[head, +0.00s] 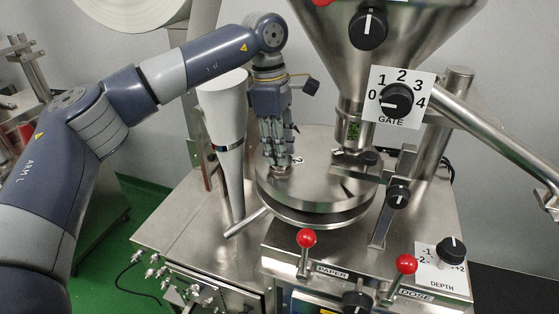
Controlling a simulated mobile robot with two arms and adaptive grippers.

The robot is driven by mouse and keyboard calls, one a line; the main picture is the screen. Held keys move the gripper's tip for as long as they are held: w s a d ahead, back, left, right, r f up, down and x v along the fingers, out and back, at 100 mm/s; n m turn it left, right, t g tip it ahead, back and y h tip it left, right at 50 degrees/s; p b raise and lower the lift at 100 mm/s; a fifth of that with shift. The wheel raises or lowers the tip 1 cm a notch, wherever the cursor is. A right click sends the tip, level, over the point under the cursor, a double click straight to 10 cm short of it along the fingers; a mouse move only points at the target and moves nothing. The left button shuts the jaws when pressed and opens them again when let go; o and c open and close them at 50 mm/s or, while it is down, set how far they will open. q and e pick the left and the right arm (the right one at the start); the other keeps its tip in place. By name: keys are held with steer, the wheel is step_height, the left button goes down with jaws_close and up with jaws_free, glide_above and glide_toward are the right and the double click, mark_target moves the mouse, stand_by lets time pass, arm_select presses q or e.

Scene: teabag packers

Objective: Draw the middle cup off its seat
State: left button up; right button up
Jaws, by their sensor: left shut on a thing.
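My left gripper (281,164) reaches down from above onto the round steel turntable (315,195), at its back left part. Its fingers are shut on a small metal cup (282,171), of which only a little shows below the fingertips. A label "2" is on the turntable just right of the fingers. The fingers hide most of the cup and its seat, so I cannot tell whether the cup is still seated. No other cup can be made out clearly. My right gripper is not in view.
A steel hopper (395,30) with a gate dial (397,100) stands right of my gripper, its outlet over the turntable. A white paper cone (224,105) stands close on the left. Red-knobbed levers (306,239) and (406,264) stick up in front.

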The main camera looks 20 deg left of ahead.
arm_select(q)
steer(key=shift+r+p, duration=0.9)
steer(key=shift+r, duration=0.5)
steer(key=shift+r+p, duration=0.7)
steer(key=shift+r, duration=0.25)
steer(key=shift+f, duration=0.1)
